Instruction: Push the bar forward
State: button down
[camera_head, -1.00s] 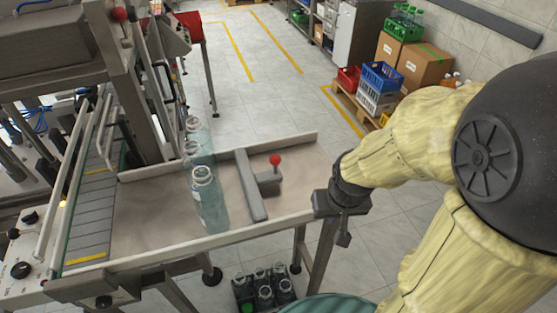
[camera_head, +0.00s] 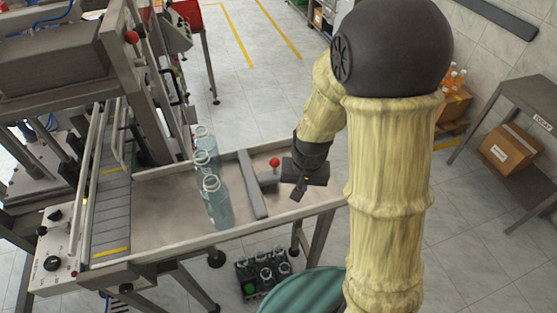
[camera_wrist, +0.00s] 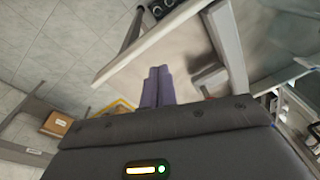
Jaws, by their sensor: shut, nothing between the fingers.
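The grey bar (camera_head: 251,184) lies across the feeder table, with a short block and a red ball knob (camera_head: 274,162) on its right side. Several clear bottles (camera_head: 216,201) stand in a row just left of the bar. My gripper (camera_head: 299,194) is right of the knob, over the table's right end, pointing down. Its fingers are shut and empty in the wrist view (camera_wrist: 158,86). There the bar (camera_wrist: 228,45) is to the right of the fingers, apart from them. In the head view, whether my gripper touches the block is hard to tell.
The table's raised metal rim (camera_head: 285,218) runs along the near side. A slatted conveyor (camera_head: 105,205) is at its left end. A crate of bottles (camera_head: 263,273) stands on the floor below. Bare table surface lies left of the bottles.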

jog(key=w+a+m+g+p, duration=0.1)
jog(key=w+a+p, duration=0.2)
jog(key=a+p, duration=0.2)
jog(key=r+p, duration=0.1)
jog(key=p, duration=0.2)
jog(key=shift+a+m, duration=0.3)
jog(key=shift+w+f, duration=0.1)
